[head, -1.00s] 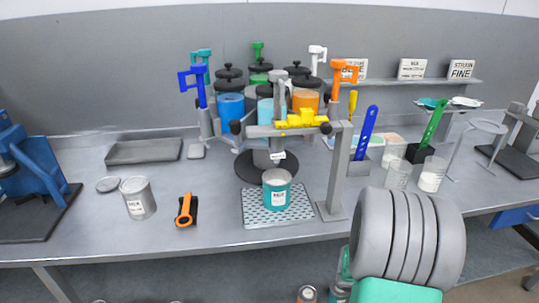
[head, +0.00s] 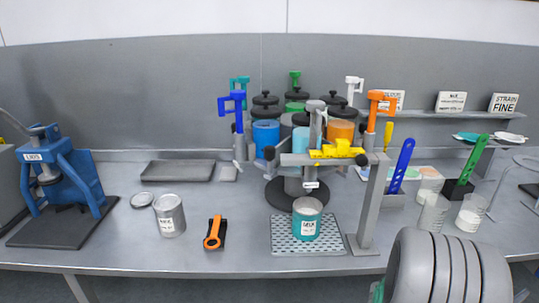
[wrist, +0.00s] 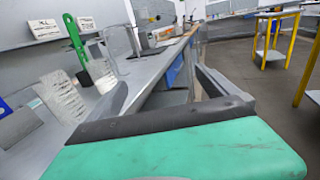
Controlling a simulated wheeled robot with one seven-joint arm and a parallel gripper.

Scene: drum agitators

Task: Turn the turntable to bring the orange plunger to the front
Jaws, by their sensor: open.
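The turntable (head: 284,196) stands mid-bench with a dark round base and several lidded colour drums around it. The orange plunger (head: 381,102) is on its right side, above the orange drum (head: 341,131). A blue plunger (head: 236,100) is on the left; teal, green and white ones are behind. A yellow plunger piece (head: 336,150) is at the front, by the grey stand arm. A teal can (head: 307,218) sits below on a perforated tray. In the wrist view my gripper (wrist: 165,112) points along the bench's edge, away from the turntable, and is open and empty.
A blue press (head: 62,175) stands far left. A grey post (head: 369,205) stands right of the teal can. Clear cups (head: 434,212) and a green-handled spatula (head: 474,158) are farther right.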

